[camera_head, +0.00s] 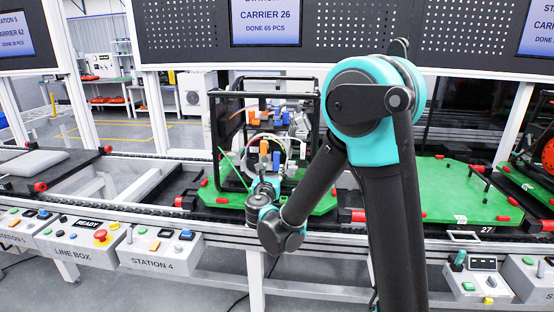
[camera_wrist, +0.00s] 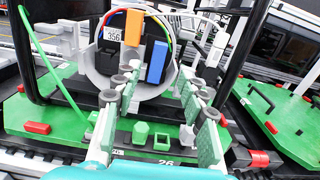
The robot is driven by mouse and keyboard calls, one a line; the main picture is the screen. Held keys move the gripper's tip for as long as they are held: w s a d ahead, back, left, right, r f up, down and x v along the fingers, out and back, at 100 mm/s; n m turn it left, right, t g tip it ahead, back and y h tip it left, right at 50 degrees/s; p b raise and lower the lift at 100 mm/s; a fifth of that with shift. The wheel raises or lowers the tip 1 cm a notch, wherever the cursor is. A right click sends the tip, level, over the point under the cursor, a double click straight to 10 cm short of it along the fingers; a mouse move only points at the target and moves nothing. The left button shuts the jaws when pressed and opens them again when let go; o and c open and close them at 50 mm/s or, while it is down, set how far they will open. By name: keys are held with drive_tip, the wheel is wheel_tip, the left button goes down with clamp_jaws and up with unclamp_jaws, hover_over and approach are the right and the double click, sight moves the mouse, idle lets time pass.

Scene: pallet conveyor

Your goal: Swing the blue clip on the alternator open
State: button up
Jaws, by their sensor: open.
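The alternator (camera_wrist: 101,62) is a grey round housing with colored wires around its rim, inside a black frame; it also shows in the head view (camera_head: 252,146). The blue clip (camera_wrist: 156,62) is an upright bar on the right part of its dark face, small in the head view (camera_head: 276,160). An orange clip (camera_wrist: 134,27) sits up and left of it. My gripper (camera_wrist: 163,88) is open and empty, its green-padded fingers either side of the space in front of the alternator. In the head view my gripper (camera_head: 265,186) is low before the housing. Contact with the clip cannot be told.
The black frame (camera_head: 319,115) stands around the alternator on a green pallet (camera_wrist: 55,122) with red corner blocks. A green post (camera_wrist: 141,132) and a green strip (camera_wrist: 44,55) are near the fingers. Another green pallet (camera_head: 455,190) lies to the right. Control boxes (camera_head: 160,250) line the front rail.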

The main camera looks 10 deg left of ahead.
sight(276, 157)
drive_tip(key=w, duration=1)
drive_tip(key=shift+w+d, duration=0.15)
drive_tip(key=shift+w, duration=0.2)
drive_tip(key=shift+c, duration=0.2)
clamp_jaws()
